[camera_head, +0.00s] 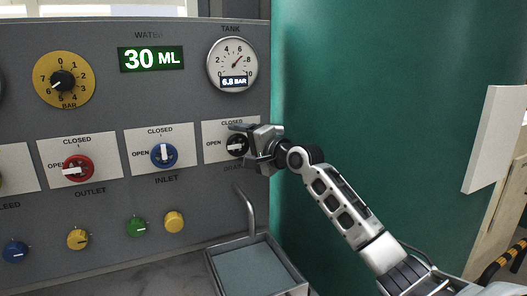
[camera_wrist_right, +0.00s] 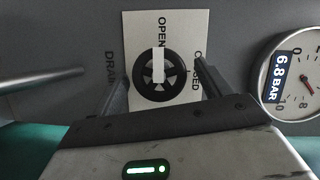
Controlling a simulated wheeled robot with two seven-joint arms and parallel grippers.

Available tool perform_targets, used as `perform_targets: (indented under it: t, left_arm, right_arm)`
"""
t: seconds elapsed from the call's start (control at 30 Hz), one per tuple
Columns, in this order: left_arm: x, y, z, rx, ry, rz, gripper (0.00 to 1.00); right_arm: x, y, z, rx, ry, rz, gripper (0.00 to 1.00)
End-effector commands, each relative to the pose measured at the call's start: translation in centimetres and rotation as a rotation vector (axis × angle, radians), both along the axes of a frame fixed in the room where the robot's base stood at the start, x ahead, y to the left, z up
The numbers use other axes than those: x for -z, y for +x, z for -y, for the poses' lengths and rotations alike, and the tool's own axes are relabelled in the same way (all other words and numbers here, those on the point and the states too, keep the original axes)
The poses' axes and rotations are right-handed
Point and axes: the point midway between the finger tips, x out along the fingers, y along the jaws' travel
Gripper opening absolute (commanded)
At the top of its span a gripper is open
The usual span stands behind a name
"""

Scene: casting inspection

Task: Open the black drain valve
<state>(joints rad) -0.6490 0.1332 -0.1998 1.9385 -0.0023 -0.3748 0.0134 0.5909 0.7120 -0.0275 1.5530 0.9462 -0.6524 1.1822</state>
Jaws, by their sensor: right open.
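In the head view the valve (camera_head: 237,146) is partly hidden by my right gripper (camera_head: 250,143), which is in front of the plate. My right gripper (camera_wrist_right: 163,75) is open, one finger on each side of the knob, with a gap seen on both sides. Contact is not visible. My left gripper is out of view.
A red valve (camera_head: 82,163) and a blue valve (camera_head: 165,155) sit left on the panel. A tank gauge (camera_head: 232,64) reads 6.8 BAR; a display (camera_head: 151,58) reads 30 ML. A spout (camera_head: 246,205) stands over a metal basin (camera_head: 303,287) below. A green tank (camera_head: 400,60) is at right.

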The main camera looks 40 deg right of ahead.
Motion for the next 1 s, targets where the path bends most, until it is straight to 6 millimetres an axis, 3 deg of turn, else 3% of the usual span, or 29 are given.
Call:
perform_targets:
  t: [0.4,0.6,0.8,1.0]
  left_arm:
    - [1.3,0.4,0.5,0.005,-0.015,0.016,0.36]
    - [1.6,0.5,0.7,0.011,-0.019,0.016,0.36]
    - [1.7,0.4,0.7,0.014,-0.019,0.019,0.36]
    - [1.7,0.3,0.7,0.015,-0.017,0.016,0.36]
  right_arm:
    - [-0.2,-9.5,1.3,0.000,-0.008,-0.005,0.77]
    - [-0.7,-13.0,1.9,0.000,-0.005,-0.004,0.77]
    - [-1.0,-14.5,2.1,0.000,-0.004,-0.004,0.77]
    - [-1.1,-14.6,2.1,-0.001,-0.005,-0.003,0.77]
